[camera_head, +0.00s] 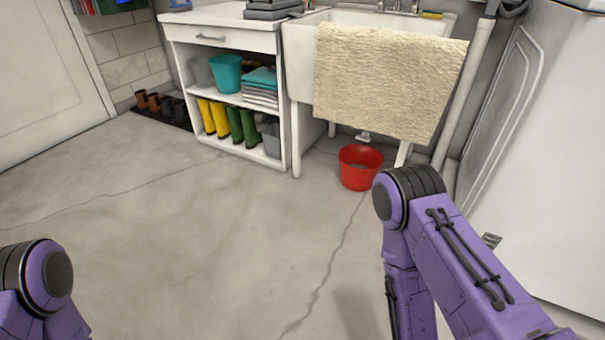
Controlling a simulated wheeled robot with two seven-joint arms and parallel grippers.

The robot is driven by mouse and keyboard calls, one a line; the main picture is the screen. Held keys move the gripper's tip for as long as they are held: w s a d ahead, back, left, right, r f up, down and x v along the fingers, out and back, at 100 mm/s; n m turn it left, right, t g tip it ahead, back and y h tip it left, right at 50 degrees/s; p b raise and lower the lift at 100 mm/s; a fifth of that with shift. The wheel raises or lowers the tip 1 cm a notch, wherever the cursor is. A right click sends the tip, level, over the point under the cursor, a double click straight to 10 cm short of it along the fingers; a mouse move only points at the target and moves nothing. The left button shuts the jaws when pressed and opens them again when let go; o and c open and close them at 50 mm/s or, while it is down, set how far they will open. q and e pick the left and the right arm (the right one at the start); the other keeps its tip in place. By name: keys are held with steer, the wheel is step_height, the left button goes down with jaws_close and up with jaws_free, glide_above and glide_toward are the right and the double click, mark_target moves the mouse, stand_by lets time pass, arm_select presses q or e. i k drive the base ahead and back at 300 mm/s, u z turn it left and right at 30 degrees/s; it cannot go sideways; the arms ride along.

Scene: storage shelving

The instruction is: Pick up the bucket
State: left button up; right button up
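A red bucket (358,174) stands upright on the concrete floor, under the front of the sink. Its open top faces up, and no contents can be made out. A teal bucket (226,74) stands on the upper shelf of the white cabinet. My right arm shows at the lower right, with its dark joint just in front of and to the right of the red bucket. My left arm shows only at the lower left corner. Neither gripper is in view, and nothing of mine is seen touching a bucket.
A beige towel (385,80) hangs over the sink (300,62). The white cabinet (222,36) holds folded towels (260,88) and yellow and green boots (228,120). A white appliance (545,150) bounds the right side. The floor (170,230) at centre and left is clear.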

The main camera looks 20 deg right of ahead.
mark_target(360, 164)
steer(key=u, duration=0.15)
steer(key=i, duration=2.1)
steer(key=z, duration=2.7)
